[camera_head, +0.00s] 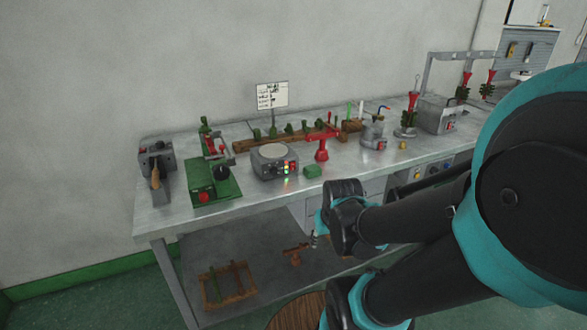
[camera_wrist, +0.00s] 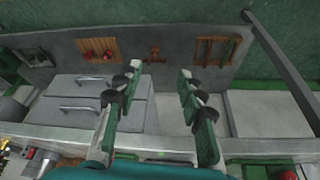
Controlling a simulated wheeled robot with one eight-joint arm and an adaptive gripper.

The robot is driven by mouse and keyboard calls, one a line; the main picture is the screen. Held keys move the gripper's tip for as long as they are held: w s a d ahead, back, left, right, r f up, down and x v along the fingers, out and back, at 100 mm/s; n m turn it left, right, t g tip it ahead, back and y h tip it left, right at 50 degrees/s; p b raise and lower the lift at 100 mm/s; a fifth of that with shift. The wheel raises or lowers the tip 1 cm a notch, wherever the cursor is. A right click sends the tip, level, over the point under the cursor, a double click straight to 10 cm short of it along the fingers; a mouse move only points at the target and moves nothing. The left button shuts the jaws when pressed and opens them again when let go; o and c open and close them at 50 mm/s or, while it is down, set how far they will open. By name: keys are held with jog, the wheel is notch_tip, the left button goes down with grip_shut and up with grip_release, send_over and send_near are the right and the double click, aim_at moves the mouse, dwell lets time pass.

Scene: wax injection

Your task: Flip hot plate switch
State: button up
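The hot plate (camera_head: 274,158) is a grey box with a round pale top, on the bench left of centre in the head view. Its front has a red switch (camera_head: 293,165) and small lit red and green lights; the switch's position is too small to tell. My gripper (camera_wrist: 160,72) is open and empty in the wrist view, its two green and black fingers apart. In the head view my arm mostly hides it; it hangs in front of the bench's front edge, lower than and to the right of the hot plate. The hot plate cannot be made out in the wrist view.
A green machine (camera_head: 212,180) stands left of the hot plate, a small green block (camera_head: 313,171) and a red stand (camera_head: 321,150) to its right. A wooden rack (camera_head: 270,141) is behind. Drawers (camera_wrist: 95,88) and a lower shelf (camera_wrist: 75,53) with wooden racks face my gripper.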

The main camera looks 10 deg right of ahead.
grip_shut()
dwell(1.2)
